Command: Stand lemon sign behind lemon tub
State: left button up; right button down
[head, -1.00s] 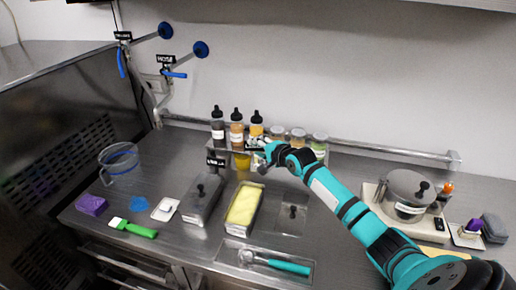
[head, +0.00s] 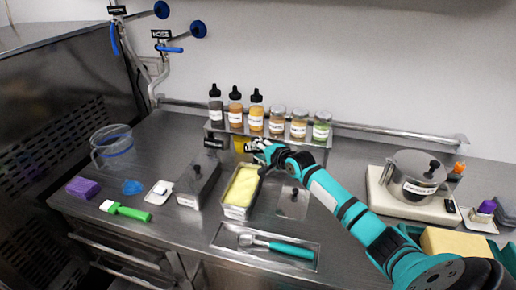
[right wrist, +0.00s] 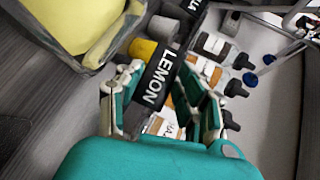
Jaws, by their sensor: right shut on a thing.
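The lemon tub (head: 234,212) is an open metal pan of pale yellow ice cream at the middle of the counter. In the right wrist view its wall (right wrist: 92,62) shows at upper left. My right gripper (head: 256,147) is just beyond the tub's far end, shut on the lemon sign (right wrist: 160,76). The sign is a black plate with white LEMON lettering, held tilted between the fingers. In the head view the fingers mostly hide it, and I cannot tell whether its base touches the counter. My left gripper is out of view.
A lidded tub (head: 198,186) stands left of the lemon tub, with another black sign (head: 213,143) behind it. A yellow item (head: 241,145) sits close by the gripper. Behind is a shelf (head: 318,142) of bottles and jars. A scoop (head: 276,246) lies in front.

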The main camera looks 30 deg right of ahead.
jog(key=shift+f, duration=0.35)
jog(key=c, duration=0.9)
grip_release()
jog(key=o, duration=0.6)
jog(key=shift+f, duration=0.15)
jog(key=shift+o, duration=0.3)
jog(key=shift+s+a+f, duration=0.1)
jog(key=shift+s, duration=0.05)
notch_tip(320, 180, up, 10)
jog(key=p, duration=0.9)
jog(key=shift+f, duration=0.25)
